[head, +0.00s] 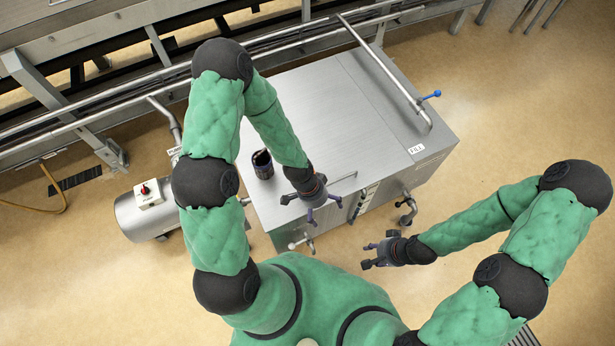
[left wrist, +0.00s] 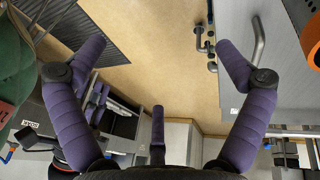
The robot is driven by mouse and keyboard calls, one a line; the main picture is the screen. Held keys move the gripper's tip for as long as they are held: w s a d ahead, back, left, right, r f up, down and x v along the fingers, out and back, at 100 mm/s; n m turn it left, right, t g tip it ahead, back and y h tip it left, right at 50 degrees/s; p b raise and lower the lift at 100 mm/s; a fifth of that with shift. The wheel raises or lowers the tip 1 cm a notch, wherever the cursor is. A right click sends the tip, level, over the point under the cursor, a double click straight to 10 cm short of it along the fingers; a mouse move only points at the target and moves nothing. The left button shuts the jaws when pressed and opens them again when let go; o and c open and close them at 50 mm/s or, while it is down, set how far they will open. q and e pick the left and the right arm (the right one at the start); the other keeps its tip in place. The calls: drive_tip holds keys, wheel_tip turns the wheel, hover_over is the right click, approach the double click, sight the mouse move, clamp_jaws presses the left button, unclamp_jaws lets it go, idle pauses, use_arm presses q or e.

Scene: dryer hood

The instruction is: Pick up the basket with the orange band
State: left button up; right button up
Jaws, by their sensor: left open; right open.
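A small dark cylindrical basket (head: 262,165) stands upright on the steel cabinet top, near its left edge. Its orange band is not clear in the head view. A dark thing with an orange part (left wrist: 302,11) shows at the top right corner of the left wrist view, cut off by the frame. My left gripper (head: 312,204) is over the cabinet's front edge, right of and nearer than the basket, apart from it. Its purple fingers (left wrist: 160,80) are spread and empty. My right gripper (head: 372,256) is open and empty, beyond the cabinet's front edge.
The steel cabinet (head: 320,115) has a mostly bare top. A pipe with a blue-handled valve (head: 431,96) runs along its right side. Handles and pipes (head: 407,207) stick out at the front. A motor drum (head: 145,212) is at the left.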

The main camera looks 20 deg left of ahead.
use_arm(q)
drive_tip(key=w+a+r+m+y+b, duration=0.1)
drive_tip(key=w+a+r+m, duration=0.2)
drive_tip(key=m, duration=0.3)
drive_tip(key=w+a+r+m+y+b, duration=0.1)
drive_tip(key=w+a+r+m+b, duration=0.1)
drive_tip(key=m, duration=0.4)
drive_tip(key=w+a+r+m+y+b, duration=0.1)
drive_tip(key=w+a+r+m+y, duration=0.1)
drive_tip(key=w+a+r+m, duration=0.2)
drive_tip(key=shift+w+a+m, duration=0.3)
drive_tip(key=shift+w+m, duration=0.2)
drive_tip(key=shift+m, duration=0.3)
drive_tip(key=shift+w+a+m, duration=0.25)
drive_tip(key=shift+w+m, duration=0.25)
drive_tip(key=shift+m, duration=0.3)
wheel_tip(320, 180, down, 6)
drive_tip(key=shift+a+r+b, duration=0.1)
drive_tip(key=shift+r+b, duration=0.05)
drive_tip(key=shift+b, duration=1.1)
drive_tip(key=f+b, duration=0.1)
drive_tip(key=f, duration=0.2)
drive_tip(key=f+b, duration=0.1)
drive_tip(key=f, duration=0.1)
drive_tip(key=shift+s+a+b, duration=0.1)
drive_tip(key=shift+a+b, duration=0.2)
drive_tip(key=shift+b, duration=0.05)
drive_tip(key=c, duration=1.2)
